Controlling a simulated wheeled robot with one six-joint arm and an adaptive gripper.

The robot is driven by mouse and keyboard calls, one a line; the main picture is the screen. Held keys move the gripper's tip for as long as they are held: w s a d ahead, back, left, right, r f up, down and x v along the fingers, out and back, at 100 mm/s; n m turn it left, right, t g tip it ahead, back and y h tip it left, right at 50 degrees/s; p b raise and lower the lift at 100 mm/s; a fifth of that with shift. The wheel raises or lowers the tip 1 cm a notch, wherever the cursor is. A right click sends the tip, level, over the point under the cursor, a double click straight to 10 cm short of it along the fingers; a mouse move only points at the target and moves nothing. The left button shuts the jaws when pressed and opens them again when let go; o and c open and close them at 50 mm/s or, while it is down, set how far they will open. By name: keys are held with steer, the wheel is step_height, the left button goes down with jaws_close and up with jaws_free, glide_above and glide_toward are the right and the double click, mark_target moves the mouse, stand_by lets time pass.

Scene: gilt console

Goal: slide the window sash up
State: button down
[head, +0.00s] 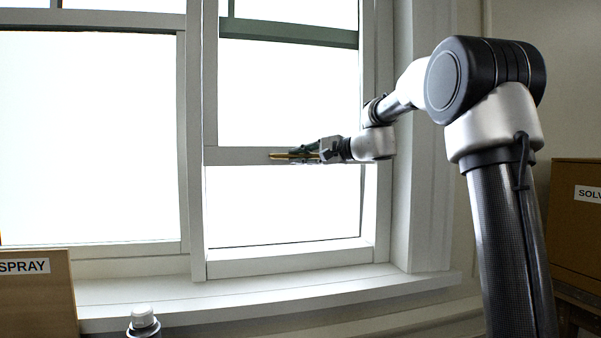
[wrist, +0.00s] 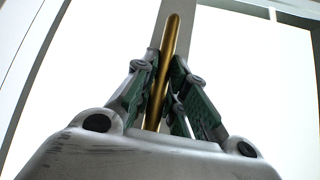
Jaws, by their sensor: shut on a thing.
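The window sash (head: 236,156) is a pale frame in the right half of the window. Its bottom rail stands well above the sill, with a bright opening below it. A brass handle (head: 282,156) sits on the bottom rail. My gripper (head: 305,153) is at the rail, shut on the handle. In the wrist view the brass handle (wrist: 167,60) runs between the green-padded fingers of my gripper (wrist: 170,85), its far end sticking out past them. The handle's near end is hidden by the gripper body.
The window sill (head: 270,297) runs below the window. A box marked SPRAY (head: 35,298) stands at the lower left, beside a bottle with a pale cap (head: 143,316). A brown box (head: 576,235) stands at the far right. The fixed left pane (head: 90,140) is beside the sash.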

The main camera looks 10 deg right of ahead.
steer(key=shift+r, duration=0.3)
steer(key=c, duration=1.5)
jaws_free()
steer(key=shift+o, duration=0.2)
steer(key=shift+d, duration=0.1)
steer(key=v, duration=1.1)
steer(key=shift+s+d, duration=0.25)
steer(key=shift+s, duration=0.1)
